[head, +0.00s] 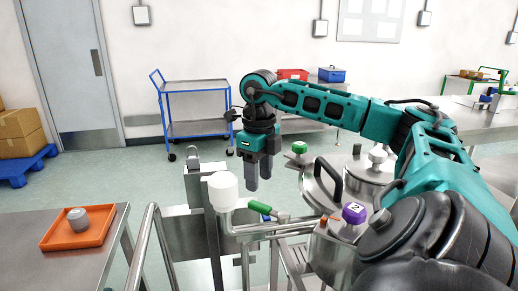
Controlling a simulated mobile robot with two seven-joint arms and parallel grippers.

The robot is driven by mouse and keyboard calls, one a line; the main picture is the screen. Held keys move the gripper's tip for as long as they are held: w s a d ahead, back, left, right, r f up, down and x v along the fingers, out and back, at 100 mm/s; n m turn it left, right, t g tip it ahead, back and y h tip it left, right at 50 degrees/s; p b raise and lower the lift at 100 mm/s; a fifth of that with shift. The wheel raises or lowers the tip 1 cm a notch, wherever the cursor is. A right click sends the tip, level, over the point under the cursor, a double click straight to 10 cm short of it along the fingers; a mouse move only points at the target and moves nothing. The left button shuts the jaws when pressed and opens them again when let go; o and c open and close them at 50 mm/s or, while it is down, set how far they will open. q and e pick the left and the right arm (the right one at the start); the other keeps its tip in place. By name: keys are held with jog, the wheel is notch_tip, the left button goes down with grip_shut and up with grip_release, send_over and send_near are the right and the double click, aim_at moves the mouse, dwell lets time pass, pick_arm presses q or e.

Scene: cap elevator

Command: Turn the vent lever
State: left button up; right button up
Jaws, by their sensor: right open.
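A lever with a green grip (260,207) on a metal stem lies on the pipework near the picture's centre; I take it to be the vent lever. My right gripper (259,180) points down with its two dark fingers apart and nothing between them. It shows just above the green grip in the picture and looks apart from it; the exact height gap is hard to tell. My left gripper is not in view.
A white cylinder (222,190) stands just left of the lever. Right are a metal vessel with a black handle (328,179), a green knob (299,147) and a purple knob (354,213). An orange tray (60,241) holding a grey cap (77,217) is at left.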

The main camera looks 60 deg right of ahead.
notch_tip(320, 180, up, 6)
jog(key=shift+f+p, duration=0.1)
jog(key=shift+p, duration=0.55)
